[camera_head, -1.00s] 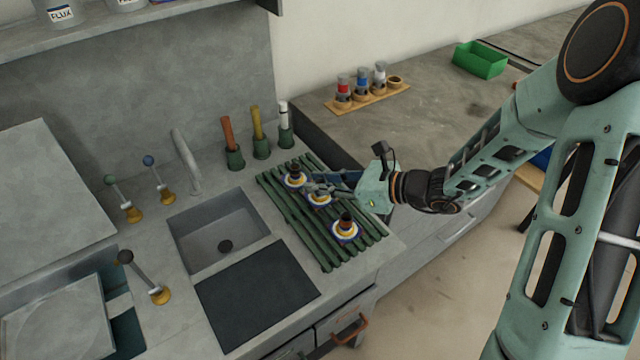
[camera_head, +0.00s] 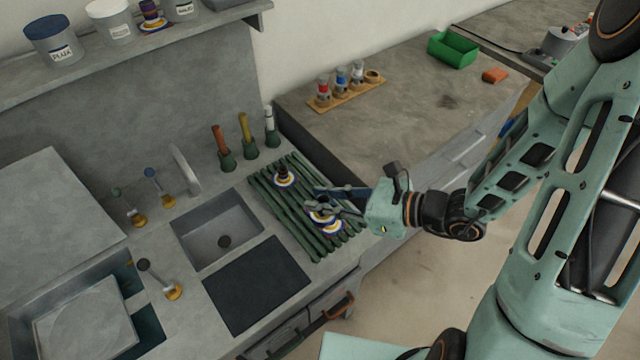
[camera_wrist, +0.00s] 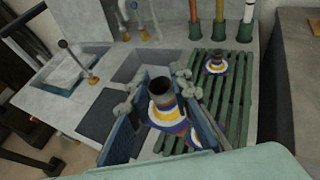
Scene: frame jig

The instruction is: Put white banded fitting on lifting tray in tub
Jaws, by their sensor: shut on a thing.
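My gripper (camera_head: 322,201) is shut on a dark-topped fitting (camera_wrist: 163,99) with a ringed base of white, yellow, blue and orange. The wrist view shows it between the two fingers, above the green slatted rack (camera_wrist: 233,112). In the head view the fingers partly hide this fitting, and another ringed base (camera_head: 332,230) shows close by. I cannot tell which band marks the held one. Another fitting (camera_head: 284,177) stands on the rack's far part, also in the wrist view (camera_wrist: 216,62). The tub (camera_head: 148,325) is at the lower left, with the pale square lifting tray (camera_head: 85,322) in it.
Between rack and tub lie a sink (camera_head: 215,228), a dark mat (camera_head: 257,285) and levers with yellow bases (camera_head: 173,292). Several coloured handles (camera_head: 245,130) stand behind the rack. A wooden holder with bottles (camera_head: 345,92) and a green bin (camera_head: 453,48) are at the right.

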